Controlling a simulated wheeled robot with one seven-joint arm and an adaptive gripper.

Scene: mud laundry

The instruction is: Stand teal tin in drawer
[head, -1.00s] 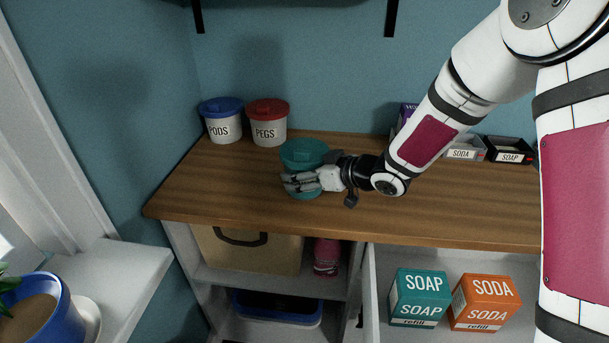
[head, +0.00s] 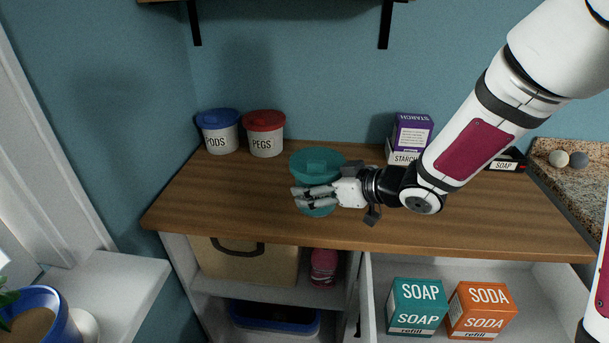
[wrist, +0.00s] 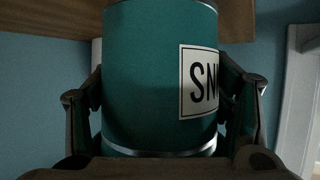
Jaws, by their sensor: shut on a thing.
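The teal tin (head: 317,166) is upright, held over the wooden counter near its middle. Its label starts "SN" in the wrist view (wrist: 150,75). My gripper (head: 318,197) is shut on the tin, with a finger on each side of its body; the fingers also show in the wrist view (wrist: 160,115). From the head view I cannot tell how far the tin is above the counter. The open drawer (head: 545,300) is below the counter at right. It holds a teal soap refill box (head: 417,306) and an orange soda refill box (head: 481,311).
White pods (head: 221,138) and pegs (head: 265,140) tubs stand at the counter's back left. A purple starch box (head: 412,131) and a black soap tray (head: 508,161) are at the back right. The counter's front edge (head: 400,248) overhangs the drawer. Drawer space right of the boxes looks clear.

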